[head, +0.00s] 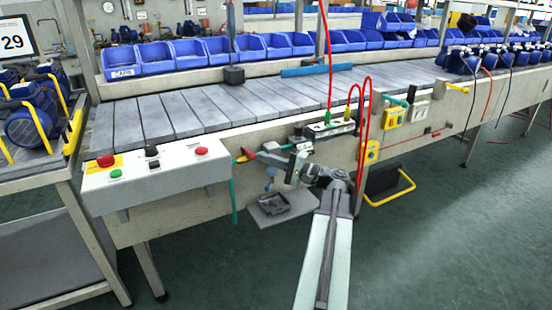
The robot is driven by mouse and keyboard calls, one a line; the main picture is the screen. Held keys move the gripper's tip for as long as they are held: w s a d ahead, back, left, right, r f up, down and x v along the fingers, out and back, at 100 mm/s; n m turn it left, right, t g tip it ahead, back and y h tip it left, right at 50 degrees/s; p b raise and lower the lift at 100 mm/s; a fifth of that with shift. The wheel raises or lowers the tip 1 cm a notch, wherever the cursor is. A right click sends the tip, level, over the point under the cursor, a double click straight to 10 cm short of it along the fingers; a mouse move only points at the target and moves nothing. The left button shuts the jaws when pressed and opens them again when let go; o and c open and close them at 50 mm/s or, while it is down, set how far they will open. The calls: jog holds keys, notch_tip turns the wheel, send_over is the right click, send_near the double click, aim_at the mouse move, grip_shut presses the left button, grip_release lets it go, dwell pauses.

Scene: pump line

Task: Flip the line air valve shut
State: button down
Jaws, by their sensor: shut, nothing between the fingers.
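The line air valve (247,154) appears as a small fitting with a red-orange lever on the bench's front side, just right of the control box. A thin teal pipe (234,195) hangs straight down beside it. My gripper (267,150) is at the valve's right, pointing left, its tip very close to the red-orange lever. It is shut with nothing held. Whether it touches the lever cannot be told at this size. The valve body is small and partly hidden, so the lever's exact angle is unclear.
A control box (155,172) with red, green and black buttons sticks out at left. A small shelf (268,216) hangs below my gripper. Red hoses (367,125) hang close to my arm, near a yellow box (395,116). Floor at right (450,230) is clear.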

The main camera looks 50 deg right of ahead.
jog(key=shift+a, duration=0.1)
jog(key=shift+w+a+r, duration=0.1)
jog(key=shift+w+a, duration=0.1)
jog(key=shift+a, duration=0.9)
jog(key=d+b+v, duration=0.1)
jog(key=b+v, duration=0.1)
jog(key=v, duration=1.1)
jog(key=shift+d+f, duration=0.25)
jog(key=shift+d, duration=0.1)
